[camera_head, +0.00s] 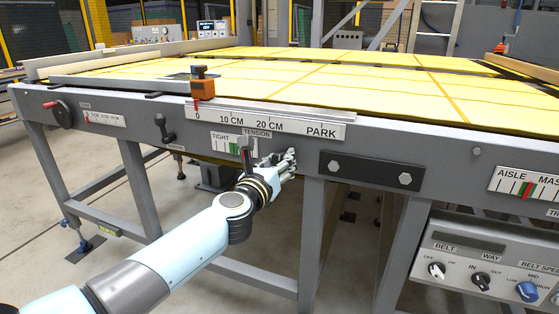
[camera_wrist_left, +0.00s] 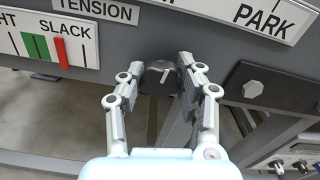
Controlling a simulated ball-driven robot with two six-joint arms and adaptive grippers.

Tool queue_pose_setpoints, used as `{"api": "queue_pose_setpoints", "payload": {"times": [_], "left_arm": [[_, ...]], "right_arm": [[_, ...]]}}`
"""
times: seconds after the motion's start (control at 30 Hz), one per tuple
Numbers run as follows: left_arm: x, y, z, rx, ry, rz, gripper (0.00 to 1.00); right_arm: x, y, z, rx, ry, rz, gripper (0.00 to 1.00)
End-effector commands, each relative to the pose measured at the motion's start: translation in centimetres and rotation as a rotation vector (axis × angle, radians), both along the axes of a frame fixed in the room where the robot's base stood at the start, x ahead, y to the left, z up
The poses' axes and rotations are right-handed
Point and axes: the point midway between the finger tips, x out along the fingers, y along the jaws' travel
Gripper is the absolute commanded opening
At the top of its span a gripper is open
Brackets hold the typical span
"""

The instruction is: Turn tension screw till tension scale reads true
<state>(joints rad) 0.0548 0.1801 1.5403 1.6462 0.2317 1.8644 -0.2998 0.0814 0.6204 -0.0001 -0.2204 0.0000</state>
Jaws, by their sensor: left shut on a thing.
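The tension screw (camera_wrist_left: 160,76) is a dark round knob with a white mark, to the right of the tension scale on the grey table frame. My left gripper (camera_head: 286,160) reaches up to it from below. In the left wrist view my left gripper (camera_wrist_left: 157,86) has one finger on each side of the knob and is shut on it. The tension scale (camera_head: 233,143) runs from TIGHT to SLACK. In the left wrist view its red pointer (camera_wrist_left: 60,52) stands right of the green band (camera_wrist_left: 36,46), on the SLACK side. My right gripper is not in view.
A black plate with two bolts (camera_head: 371,172) is right of the screw. Above is a centimetre ruler (camera_head: 266,120) with an orange slider (camera_head: 202,88) near 0. A small black crank (camera_head: 166,130) is to the left. A control box (camera_head: 485,262) stands lower right.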

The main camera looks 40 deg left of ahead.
Motion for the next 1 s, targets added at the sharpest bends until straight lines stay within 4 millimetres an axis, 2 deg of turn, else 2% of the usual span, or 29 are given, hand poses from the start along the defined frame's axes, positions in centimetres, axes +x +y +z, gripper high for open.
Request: {"api": "queue_pose_setpoints", "payload": {"times": [1.0], "left_arm": [[0.0, 0.0, 0.1, 0.915, 0.221, 0.0, 0.02]], "right_arm": [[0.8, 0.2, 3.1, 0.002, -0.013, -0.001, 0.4]]}}
